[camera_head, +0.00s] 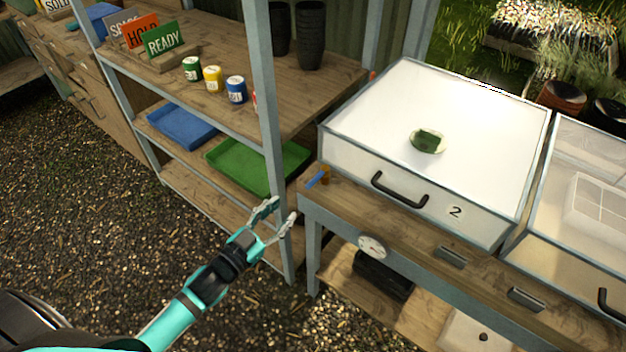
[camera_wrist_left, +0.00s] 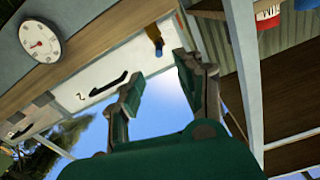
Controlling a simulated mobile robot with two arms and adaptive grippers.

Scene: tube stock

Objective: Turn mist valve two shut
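The mist valve by box two has a brass body (camera_head: 325,174) and a blue lever (camera_head: 315,180). It sits on the bench's left end, left of the white box marked 2 (camera_head: 455,212). The lever sticks out to the lower left of the body in the head view. The small valve also shows in the left wrist view (camera_wrist_left: 154,34), beyond the fingers. My left gripper (camera_head: 284,209) is open and empty, below and left of the valve and apart from it. Its two spread fingers show in the left wrist view (camera_wrist_left: 160,72). My right gripper is out of view.
A shelf post (camera_head: 265,110) stands just left of the valve. The shelf holds a green tray (camera_head: 235,168), a blue tray (camera_head: 182,127) and several cans. A black handle (camera_head: 398,190) is on the box front. A round gauge (camera_head: 372,247) hangs under the bench edge.

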